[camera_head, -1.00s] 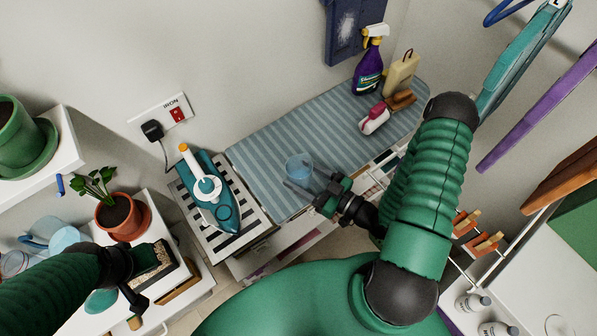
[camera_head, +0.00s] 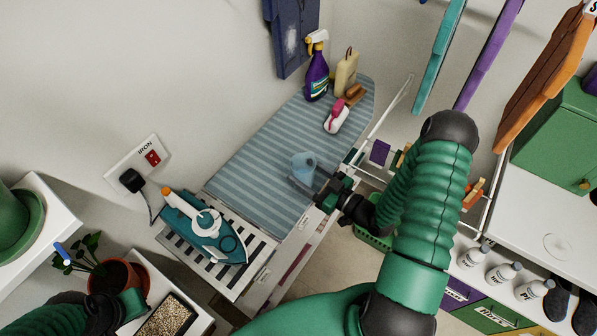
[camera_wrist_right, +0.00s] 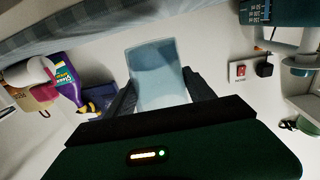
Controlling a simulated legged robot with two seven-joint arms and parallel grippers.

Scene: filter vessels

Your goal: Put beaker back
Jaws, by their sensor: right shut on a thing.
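A small translucent blue beaker (camera_head: 303,167) shows over the near edge of the striped ironing board (camera_head: 262,150) in the head view. My right gripper (camera_head: 315,190) is shut on the beaker; in the right wrist view its two dark fingers (camera_wrist_right: 165,98) flank the beaker (camera_wrist_right: 158,72). I cannot tell from these views whether the beaker's base touches the board. My left arm (camera_head: 70,318) enters at the lower left; its fingertips are not clear there.
A purple spray bottle (camera_head: 317,68), a beige bottle (camera_head: 346,70), a pink-and-white bottle (camera_head: 337,117) and a brush (camera_head: 354,94) stand at the far end. A potted plant (camera_head: 118,278) sits lower left. The board's middle is clear.

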